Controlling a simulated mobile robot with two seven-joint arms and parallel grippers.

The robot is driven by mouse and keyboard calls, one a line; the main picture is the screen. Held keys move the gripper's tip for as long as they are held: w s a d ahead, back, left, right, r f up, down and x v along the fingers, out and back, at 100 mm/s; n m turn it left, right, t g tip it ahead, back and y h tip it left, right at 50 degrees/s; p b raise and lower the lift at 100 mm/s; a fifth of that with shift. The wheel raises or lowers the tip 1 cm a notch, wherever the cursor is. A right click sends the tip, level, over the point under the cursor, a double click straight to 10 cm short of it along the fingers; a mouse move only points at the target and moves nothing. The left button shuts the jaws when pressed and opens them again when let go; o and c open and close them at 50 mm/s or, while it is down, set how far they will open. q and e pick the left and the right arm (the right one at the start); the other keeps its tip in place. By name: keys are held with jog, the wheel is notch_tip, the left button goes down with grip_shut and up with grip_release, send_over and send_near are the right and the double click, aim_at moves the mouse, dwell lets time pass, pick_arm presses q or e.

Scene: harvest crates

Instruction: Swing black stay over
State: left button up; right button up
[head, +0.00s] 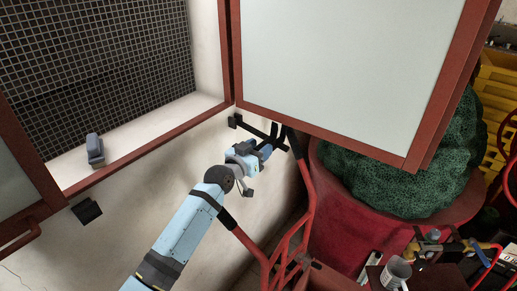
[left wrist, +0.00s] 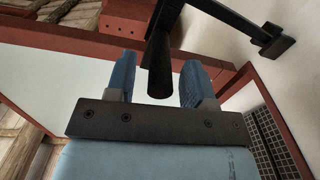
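The black stay (head: 253,130) is mounted on the pale wall below the open red-framed shutter (head: 345,65). In the left wrist view the stay (left wrist: 160,65) is a dark bar reaching down from a wall bracket, with its rounded end between my two blue fingers. My left gripper (head: 268,149) is at the stay's free end. In the left wrist view the gripper (left wrist: 158,82) is open, with gaps on both sides of the bar. I cannot tell how deep the bar sits between the fingers. My right gripper is not in view.
A red hand truck (head: 305,200) with black grips stands close to my left gripper. A large red pot (head: 345,215) with a dark green plant is to the right. A grey object (head: 95,150) rests on the window sill. Another black wall fitting (head: 87,211) is at left.

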pick_arm(q)
notch_tip(320, 180, up, 20)
jog(key=b, duration=0.1)
jog(key=shift+b, duration=0.4)
